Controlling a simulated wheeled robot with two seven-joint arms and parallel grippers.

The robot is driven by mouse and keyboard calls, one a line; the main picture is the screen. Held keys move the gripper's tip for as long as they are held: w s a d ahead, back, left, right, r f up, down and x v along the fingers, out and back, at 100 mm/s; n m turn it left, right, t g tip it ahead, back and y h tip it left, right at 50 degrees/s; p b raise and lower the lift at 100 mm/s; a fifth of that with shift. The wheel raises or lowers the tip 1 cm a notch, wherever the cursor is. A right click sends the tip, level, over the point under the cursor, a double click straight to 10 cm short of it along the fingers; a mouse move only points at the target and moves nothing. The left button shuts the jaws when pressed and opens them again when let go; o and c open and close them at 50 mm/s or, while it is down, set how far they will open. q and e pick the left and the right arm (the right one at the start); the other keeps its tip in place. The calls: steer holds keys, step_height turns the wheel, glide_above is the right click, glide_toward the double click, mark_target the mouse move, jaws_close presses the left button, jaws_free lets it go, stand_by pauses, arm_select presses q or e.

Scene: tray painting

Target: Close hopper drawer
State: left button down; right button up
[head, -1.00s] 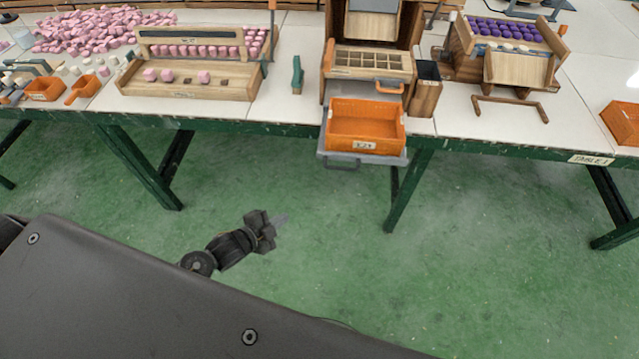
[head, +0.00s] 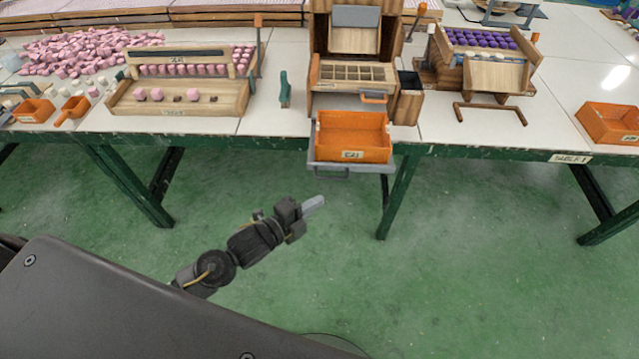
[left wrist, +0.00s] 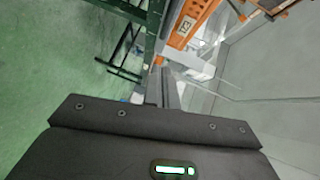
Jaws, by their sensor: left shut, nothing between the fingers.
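The wooden hopper (head: 319,40) stands on the table. Its grey drawer (head: 320,172) is pulled out at the bottom and sticks out past the table's front edge. An orange bin (head: 352,137) with a label sits on the drawer, and it also shows in the left wrist view (left wrist: 183,30). My left gripper (head: 314,203) is shut and empty, in front of the table and just below the drawer front in the head view, with a gap between them. In the left wrist view its fingers (left wrist: 170,92) point towards the drawer area. My right gripper is not in view.
Green table legs (head: 398,195) stand under the white tabletop (head: 440,125). A wooden rack with pink pieces (head: 180,95) is left of the hopper, one with purple pieces (head: 485,60) is right of it. The green floor (head: 480,260) in front is clear.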

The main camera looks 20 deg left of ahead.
arm_select(q)
steer(key=w+f+p, duration=0.1)
steer(key=w, duration=0.5)
steer(key=shift+w+d+f, duration=0.15)
steer(key=shift+w+d, duration=0.2)
steer(key=shift+w, duration=0.05)
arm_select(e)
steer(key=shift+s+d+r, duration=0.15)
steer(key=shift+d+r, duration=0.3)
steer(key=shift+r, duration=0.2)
